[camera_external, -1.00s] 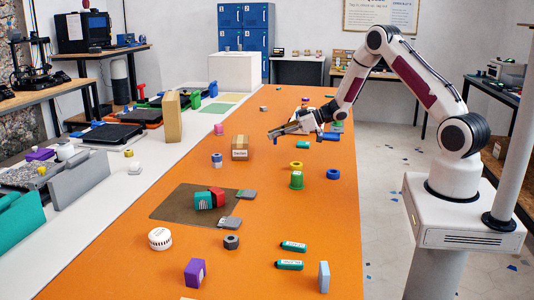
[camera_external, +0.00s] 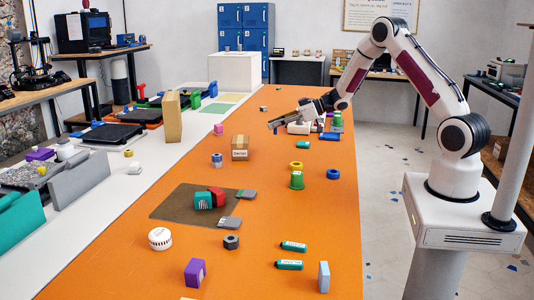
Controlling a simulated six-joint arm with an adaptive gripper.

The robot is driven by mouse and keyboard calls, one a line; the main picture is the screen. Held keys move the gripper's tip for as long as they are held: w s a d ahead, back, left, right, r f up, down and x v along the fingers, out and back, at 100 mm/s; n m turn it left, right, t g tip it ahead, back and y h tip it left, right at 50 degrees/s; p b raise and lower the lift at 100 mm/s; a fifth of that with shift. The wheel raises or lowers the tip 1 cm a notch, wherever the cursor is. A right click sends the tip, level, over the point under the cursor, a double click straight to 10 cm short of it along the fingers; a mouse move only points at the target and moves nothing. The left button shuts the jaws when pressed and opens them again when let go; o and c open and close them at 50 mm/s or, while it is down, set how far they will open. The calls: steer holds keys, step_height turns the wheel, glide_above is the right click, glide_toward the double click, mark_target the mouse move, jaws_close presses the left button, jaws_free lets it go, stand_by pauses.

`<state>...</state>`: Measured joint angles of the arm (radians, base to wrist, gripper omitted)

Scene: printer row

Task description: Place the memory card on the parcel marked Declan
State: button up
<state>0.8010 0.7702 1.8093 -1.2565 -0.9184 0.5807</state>
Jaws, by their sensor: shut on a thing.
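The parcel (camera_external: 240,142) is a small brown cardboard box with a white name label on its front, resting on the orange table left of my gripper. My gripper (camera_external: 276,124) is in the air above the table, to the right of and beyond the parcel, apart from it. It is shut on a small dark bluish thing at its tips. This may be the memory card, but it is too small and mostly hidden to be sure.
A blue-and-white cylinder (camera_external: 217,160) and a pink one (camera_external: 218,129) stand left of the parcel. A green cup (camera_external: 296,181), yellow ring (camera_external: 295,166) and blue ring (camera_external: 333,174) lie to the right. The brown mat (camera_external: 170,207) holds red and teal blocks.

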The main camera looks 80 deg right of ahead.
steer(key=w+a+r, duration=0.5)
steer(key=w+a, duration=0.1)
steer(key=w, duration=0.4)
steer(key=w+d+r+m+h, duration=0.1)
steer(key=w+d+r+h, duration=0.1)
steer(key=w+d, duration=0.2)
steer(key=shift+r+m, duration=0.4)
steer(key=shift+f, duration=3.15)
